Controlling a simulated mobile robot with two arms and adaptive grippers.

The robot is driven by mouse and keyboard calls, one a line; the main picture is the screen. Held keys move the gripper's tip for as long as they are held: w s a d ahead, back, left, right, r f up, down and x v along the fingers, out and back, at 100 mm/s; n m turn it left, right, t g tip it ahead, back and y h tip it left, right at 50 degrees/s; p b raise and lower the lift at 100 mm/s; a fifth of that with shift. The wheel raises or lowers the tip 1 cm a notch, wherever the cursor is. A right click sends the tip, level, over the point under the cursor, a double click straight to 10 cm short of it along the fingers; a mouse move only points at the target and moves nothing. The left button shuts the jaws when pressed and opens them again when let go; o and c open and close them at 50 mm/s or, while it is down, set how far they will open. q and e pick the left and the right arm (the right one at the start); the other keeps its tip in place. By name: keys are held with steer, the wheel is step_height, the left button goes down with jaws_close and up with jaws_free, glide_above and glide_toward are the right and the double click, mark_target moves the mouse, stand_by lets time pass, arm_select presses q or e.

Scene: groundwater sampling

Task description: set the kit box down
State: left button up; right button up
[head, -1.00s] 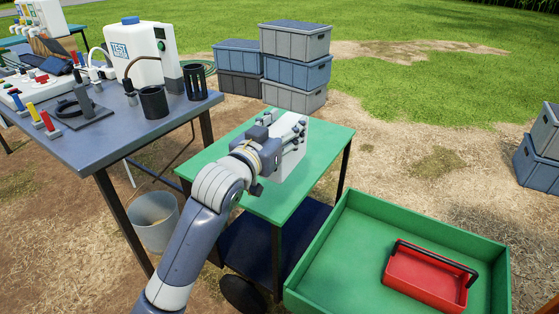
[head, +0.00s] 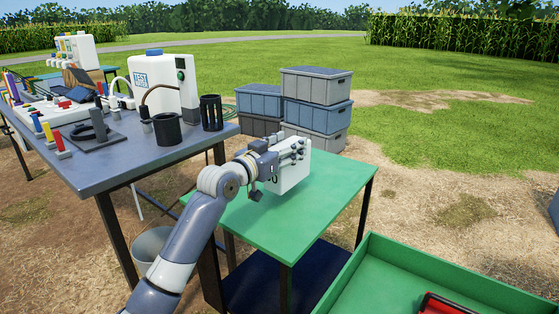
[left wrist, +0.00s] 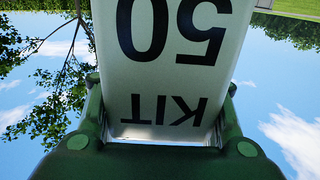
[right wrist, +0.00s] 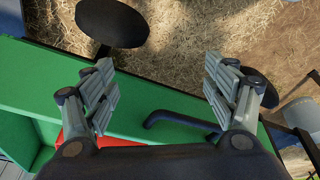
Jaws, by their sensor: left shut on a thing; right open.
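The kit box (head: 292,170) is white with dark fittings along its upper side. In the head view it is over the back part of the green table (head: 270,225); I cannot tell whether its base touches the top. My left gripper (head: 268,160) is shut on it. The left wrist view shows the box face (left wrist: 175,85) close up, with "KIT" and "50" upside down, between the gripper's fingers (left wrist: 165,125). My right gripper (right wrist: 160,80) is open and empty, shown only in the right wrist view, above a green tray (right wrist: 150,100).
A grey table (head: 110,165) with test gear and dark cup holders (head: 167,132) stands at left. Grey crates (head: 317,118) are stacked behind. A green tray (head: 400,280) holds a red toolbox (head: 445,305) at lower right. The green table's front and right are clear.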

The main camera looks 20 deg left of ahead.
arm_select(q)
steer(key=w+a+f, duration=0.1)
steer(key=f, duration=0.1)
steer(key=w+a+f+b, duration=0.1)
steer(key=a, duration=0.1)
steer(key=shift+w+f, duration=0.2)
steer(key=shift+f, duration=0.2)
arm_select(e)
steer(key=shift+v, duration=1.05)
arm_select(q)
steer(key=shift+b, duration=0.3)
arm_select(e)
steer(key=shift+s+d+f, duration=0.1)
steer(key=shift+s, duration=0.05)
arm_select(q)
steer(key=o, duration=1.6)
steer(key=shift+f, duration=0.2)
